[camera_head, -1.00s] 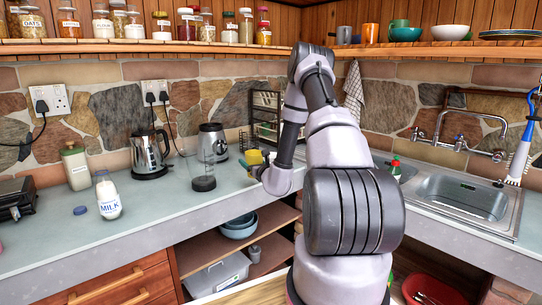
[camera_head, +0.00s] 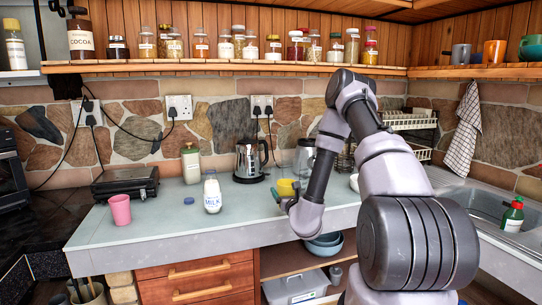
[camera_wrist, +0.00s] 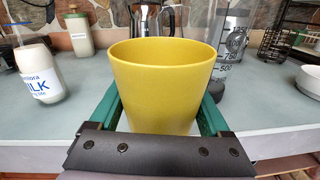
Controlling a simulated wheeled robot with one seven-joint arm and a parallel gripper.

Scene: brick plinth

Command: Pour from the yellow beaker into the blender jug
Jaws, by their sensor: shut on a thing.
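My gripper (camera_wrist: 160,122) is shut on the yellow beaker (camera_wrist: 165,85), with one green finger on each side of it. The beaker looks upright, and its contents cannot be seen. In the head view the beaker (camera_head: 287,187) shows small beside my wrist, above the worktop. The clear blender jug (camera_wrist: 235,45), with measuring marks, stands beyond the beaker to the right in the wrist view. The beaker's rim and the right finger hide part of it.
A milk bottle (camera_head: 212,194) stands left of the beaker, with a blue cap (camera_head: 188,201) beside it. A pink cup (camera_head: 120,210) is far left. The front worktop is largely clear.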

